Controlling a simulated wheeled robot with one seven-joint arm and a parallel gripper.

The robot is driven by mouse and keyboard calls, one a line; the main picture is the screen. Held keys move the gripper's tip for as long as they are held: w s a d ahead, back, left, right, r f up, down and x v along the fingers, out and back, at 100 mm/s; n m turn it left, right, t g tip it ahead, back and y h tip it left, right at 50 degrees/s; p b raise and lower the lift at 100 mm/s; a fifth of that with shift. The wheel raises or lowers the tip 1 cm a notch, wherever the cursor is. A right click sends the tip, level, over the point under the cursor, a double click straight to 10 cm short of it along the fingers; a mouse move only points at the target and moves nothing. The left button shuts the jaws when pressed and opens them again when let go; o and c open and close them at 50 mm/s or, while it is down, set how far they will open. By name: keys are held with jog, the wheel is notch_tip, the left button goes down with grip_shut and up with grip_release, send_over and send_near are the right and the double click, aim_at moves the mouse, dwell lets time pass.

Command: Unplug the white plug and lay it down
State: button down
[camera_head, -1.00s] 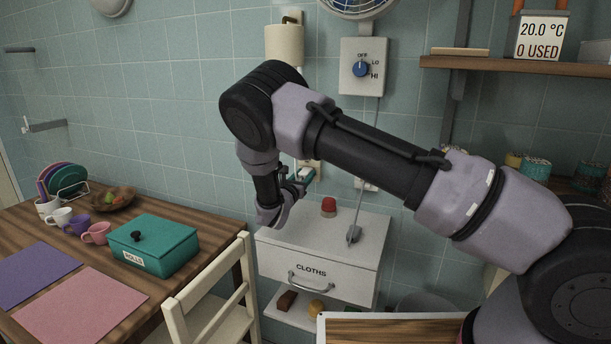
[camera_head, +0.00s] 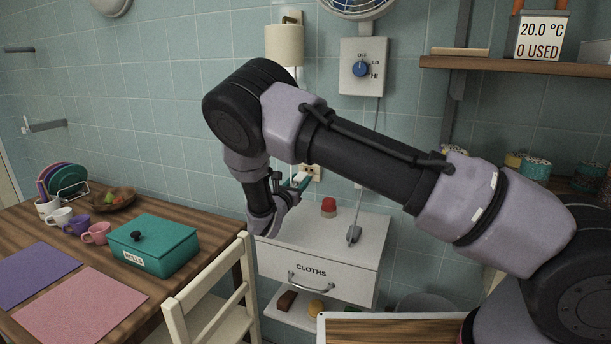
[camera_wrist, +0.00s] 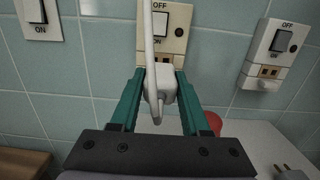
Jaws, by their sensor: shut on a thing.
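The white plug (camera_wrist: 158,84) sits between the teal fingers of my gripper (camera_wrist: 158,75) in the wrist view, with its white cord rising in front of the wall. My gripper is shut on it. Behind it is a cream wall socket (camera_wrist: 178,42) with a switch marked OFF at the top; the plug hides part of its lower half. In the head view my gripper (camera_head: 297,184) is left of this socket (camera_head: 314,172), whose face now shows, and above the cabinet's back left. The plug is hard to make out there.
The white CLOTHS cabinet (camera_head: 296,238) has a red dome (camera_head: 328,206) and a grey plug (camera_head: 353,235) on top; its front left top is clear. A second socket (camera_wrist: 272,48) is to the right. A wooden table (camera_head: 205,223) and cream chair (camera_head: 212,310) stand left.

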jog(key=shift+v, duration=0.95)
jog(key=shift+s+a, duration=0.1)
jog(key=shift+a+r+v, duration=0.1)
jog(key=shift+a+v, duration=0.1)
jog(key=shift+v, duration=1.25)
jog(key=shift+a+r+v, duration=0.15)
jog(key=shift+a+v, duration=0.05)
jog(key=shift+v, duration=1.25)
jog(key=g+y, duration=0.1)
jog(key=g, duration=0.2)
jog(key=g+y, duration=0.1)
jog(key=g, duration=0.2)
jog(key=shift+g, duration=0.3)
jog(key=shift+w, duration=0.2)
